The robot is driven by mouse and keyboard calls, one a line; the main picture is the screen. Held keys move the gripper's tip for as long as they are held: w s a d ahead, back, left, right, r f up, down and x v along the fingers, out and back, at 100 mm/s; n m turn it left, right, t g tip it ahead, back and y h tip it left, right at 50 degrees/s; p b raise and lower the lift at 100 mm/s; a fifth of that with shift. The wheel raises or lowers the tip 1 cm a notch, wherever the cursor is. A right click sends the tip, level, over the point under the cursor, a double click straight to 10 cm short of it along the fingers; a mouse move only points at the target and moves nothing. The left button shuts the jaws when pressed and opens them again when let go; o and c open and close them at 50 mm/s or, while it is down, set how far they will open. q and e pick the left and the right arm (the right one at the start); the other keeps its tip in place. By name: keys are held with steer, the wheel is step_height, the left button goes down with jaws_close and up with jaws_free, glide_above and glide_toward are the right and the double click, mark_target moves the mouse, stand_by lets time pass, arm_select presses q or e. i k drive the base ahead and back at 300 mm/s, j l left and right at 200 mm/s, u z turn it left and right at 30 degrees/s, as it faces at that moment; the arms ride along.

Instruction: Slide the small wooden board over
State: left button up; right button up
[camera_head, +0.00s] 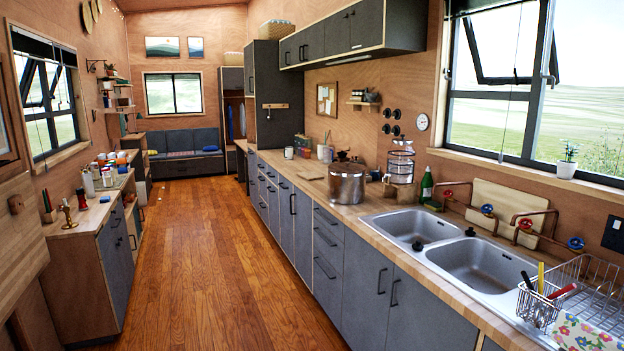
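A pale wooden board (490,205) leans upright against the wall behind the double sink, partly behind the copper pipes and taps. At the left edge, a light wooden panel (22,240) with a small brown wooden knob (15,204) is cut off by the picture's edge. I cannot tell which of these is the small wooden board. Neither of my grippers shows in the head view.
A wooden counter (345,212) with a double sink (480,262) runs along the right. A steel pot (347,184), green bottle (427,187) and wire dish rack (590,285) stand on it. The wooden floor (205,260) between the counters is clear.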

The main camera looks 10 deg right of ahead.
mark_target(309, 176)
steer(key=i, duration=2.4)
steer(key=i+j, duration=0.15)
steer(key=i, duration=2.25)
